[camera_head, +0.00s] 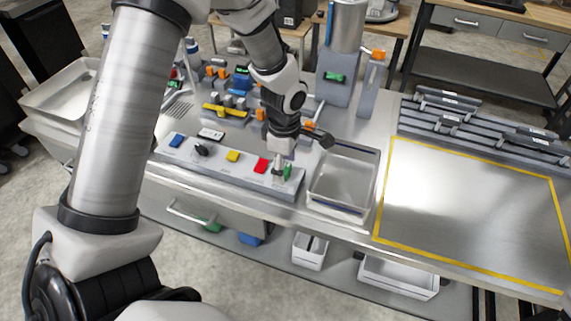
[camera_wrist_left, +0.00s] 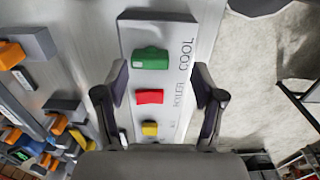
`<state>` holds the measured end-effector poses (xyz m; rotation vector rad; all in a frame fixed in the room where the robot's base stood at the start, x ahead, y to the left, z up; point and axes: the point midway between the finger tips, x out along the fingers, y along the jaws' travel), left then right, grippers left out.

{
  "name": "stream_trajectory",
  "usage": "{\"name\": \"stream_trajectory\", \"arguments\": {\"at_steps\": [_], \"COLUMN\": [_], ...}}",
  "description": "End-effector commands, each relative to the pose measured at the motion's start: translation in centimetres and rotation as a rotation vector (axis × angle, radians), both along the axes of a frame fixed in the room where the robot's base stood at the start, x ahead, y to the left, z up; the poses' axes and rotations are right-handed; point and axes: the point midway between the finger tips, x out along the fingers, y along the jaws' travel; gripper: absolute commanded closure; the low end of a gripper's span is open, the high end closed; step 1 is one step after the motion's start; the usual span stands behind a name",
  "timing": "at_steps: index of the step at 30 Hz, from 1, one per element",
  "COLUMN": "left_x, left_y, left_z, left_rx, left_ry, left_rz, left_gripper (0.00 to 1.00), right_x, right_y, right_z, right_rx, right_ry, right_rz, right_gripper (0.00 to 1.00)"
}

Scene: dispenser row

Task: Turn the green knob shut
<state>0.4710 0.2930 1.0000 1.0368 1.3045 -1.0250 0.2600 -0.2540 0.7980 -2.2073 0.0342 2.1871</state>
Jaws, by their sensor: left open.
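The green knob (camera_head: 288,171) sits at the right end of a grey control panel (camera_head: 225,172), partly hidden behind my left gripper in the head view. In the left wrist view the green knob (camera_wrist_left: 150,58) lies crosswise on the panel, beside the word COOL. My left gripper (camera_head: 280,165) points down over the right end of the panel. In the left wrist view its fingers (camera_wrist_left: 160,82) are open and empty, one to each side of the panel strip, with the green knob beyond the tips and between their lines. I cannot tell whether they touch anything.
A red knob (camera_head: 262,165), yellow knob (camera_head: 233,156), black knob (camera_head: 202,150) and blue knob (camera_head: 177,140) share the panel. A metal tray (camera_head: 345,178) stands just right. Orange-handled dispensers (camera_head: 336,77) stand behind. The yellow-outlined area (camera_head: 470,215) is clear.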

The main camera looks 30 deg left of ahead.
Motion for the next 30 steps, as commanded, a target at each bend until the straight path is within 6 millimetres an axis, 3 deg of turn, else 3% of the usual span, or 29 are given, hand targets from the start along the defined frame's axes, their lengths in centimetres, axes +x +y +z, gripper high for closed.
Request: {"name": "stream_trajectory", "arguments": {"at_steps": [4, 11, 16, 30], "left_x": [0.0, 0.0, 0.0, -0.1], "left_y": [0.0, 0.0, 0.0, 0.0], "left_z": [-1.5, -1.7, -1.7, -1.9], "left_rx": [0.0, -0.001, 0.0, -0.001], "left_ry": [0.001, -0.001, 0.0, 0.004], "left_rz": [-0.002, -0.002, -0.002, -0.01], "left_gripper": [0.31, 0.31, 0.91, 0.91], "right_x": [0.1, 0.1, 0.1, 0.1], "right_y": [0.0, 0.0, 0.0, 0.0], "right_z": [0.3, 0.2, 0.2, 0.2], "right_rx": [0.0, 0.0, 0.0, 0.0], "right_ry": [-0.002, -0.002, -0.002, -0.002], "right_rz": [0.0, 0.0, 0.0, 0.0], "right_gripper": [0.6, 0.6, 0.6, 0.6]}}
